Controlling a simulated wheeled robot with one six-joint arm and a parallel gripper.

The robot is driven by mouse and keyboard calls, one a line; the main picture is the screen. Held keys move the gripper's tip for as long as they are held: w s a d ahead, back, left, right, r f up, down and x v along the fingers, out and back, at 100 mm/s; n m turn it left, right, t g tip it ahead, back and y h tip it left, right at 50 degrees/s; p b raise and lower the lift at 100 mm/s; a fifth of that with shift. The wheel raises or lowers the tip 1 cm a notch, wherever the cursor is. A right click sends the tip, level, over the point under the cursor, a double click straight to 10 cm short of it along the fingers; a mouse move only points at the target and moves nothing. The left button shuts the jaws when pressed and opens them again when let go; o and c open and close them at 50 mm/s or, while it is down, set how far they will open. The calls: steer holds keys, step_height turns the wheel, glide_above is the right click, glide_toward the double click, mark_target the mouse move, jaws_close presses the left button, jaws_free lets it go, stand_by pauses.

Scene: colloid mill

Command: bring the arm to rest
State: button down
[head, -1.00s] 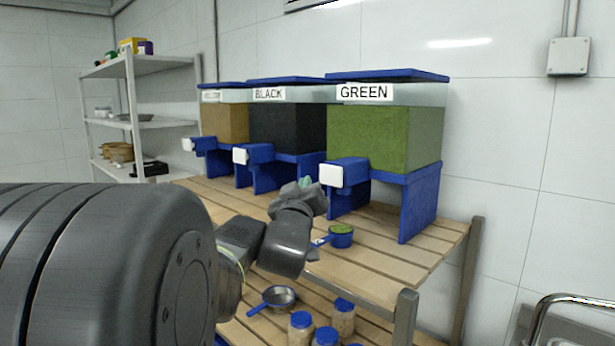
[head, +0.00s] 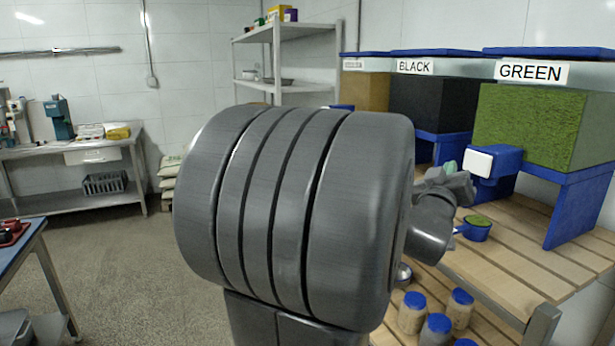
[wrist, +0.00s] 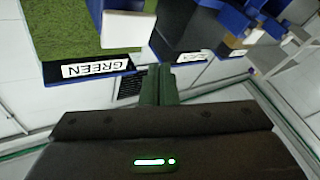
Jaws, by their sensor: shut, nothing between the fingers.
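My gripper shows in the head view (head: 451,170), partly hidden behind my own large dark arm link. It is beside the front of the green dispenser (head: 530,125), left of its white-ended blue spout (head: 482,162). In the wrist view my gripper (wrist: 160,72) has its two fingers together with nothing between them. The green dispenser (wrist: 80,28) shows tilted at the upper left there, with its GREEN label. A blue scoop (head: 477,230) with green contents sits on the slatted wooden shelf below my gripper, apart from it.
The black dispenser (head: 432,103) and a tan one (head: 366,95) stand left of the green one. Blue-lidded jars (head: 412,312) are on the lower shelf. A metal rack (head: 290,62) stands behind. A workbench (head: 70,155) is at far left; open floor (head: 120,260) lies before it.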

steer(key=shift+s+a+p, duration=0.15)
steer(key=shift+s+a, duration=0.15)
steer(key=shift+a, duration=0.35)
steer(key=shift+s+a+p, duration=0.1)
steer(key=shift+s+a, duration=0.2)
steer(key=shift+a, duration=0.4)
steer(key=shift+s+a+p, duration=0.15)
steer(key=shift+s+a, duration=0.15)
steer(key=shift+a, duration=0.35)
